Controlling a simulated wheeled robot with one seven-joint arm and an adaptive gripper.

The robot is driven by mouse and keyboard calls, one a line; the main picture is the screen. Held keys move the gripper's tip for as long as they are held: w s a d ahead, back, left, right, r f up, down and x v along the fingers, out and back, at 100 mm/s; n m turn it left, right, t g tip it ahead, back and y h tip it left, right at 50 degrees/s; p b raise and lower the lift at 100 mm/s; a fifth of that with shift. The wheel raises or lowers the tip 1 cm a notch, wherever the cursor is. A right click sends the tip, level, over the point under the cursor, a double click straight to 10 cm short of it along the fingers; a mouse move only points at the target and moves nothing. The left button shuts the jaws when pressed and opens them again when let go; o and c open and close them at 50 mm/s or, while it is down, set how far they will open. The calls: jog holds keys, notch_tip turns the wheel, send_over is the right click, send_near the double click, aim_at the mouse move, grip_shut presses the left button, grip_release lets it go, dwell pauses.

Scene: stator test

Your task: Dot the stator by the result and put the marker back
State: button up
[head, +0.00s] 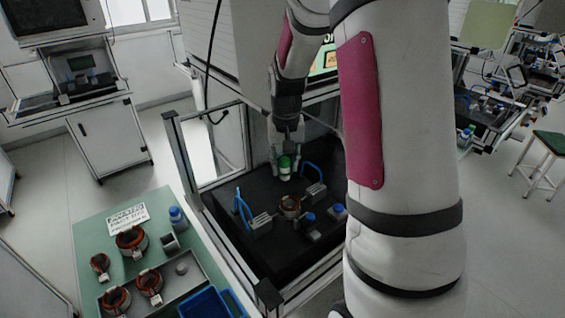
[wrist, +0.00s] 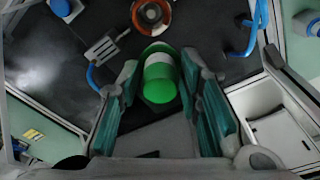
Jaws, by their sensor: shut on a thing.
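My gripper (head: 285,170) is shut on a green marker (head: 284,161) with a pale band, which I hold above the black test bed. In the wrist view the marker (wrist: 160,84) sits between my two fingers (wrist: 160,64). The marker and stator look apart. A screen (head: 324,62) behind my arm shows green and an orange patch, but its text is mostly hidden.
A metal frame post (head: 184,160) edges the bed. On the green table (head: 90,232) at left are several stators, a blue-capped marker (head: 177,217), a small grey holder (head: 169,241) and a blue bin (head: 207,303).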

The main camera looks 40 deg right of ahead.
aim_at(285, 176)
jog(key=shift+f+b, duration=0.85)
jog(key=shift+f, duration=1.55)
jog(key=shift+f+b, duration=0.35)
jog(key=shift+f, duration=0.3)
jog(key=shift+r+p, duration=1.35)
jog(key=shift+r, duration=1.7)
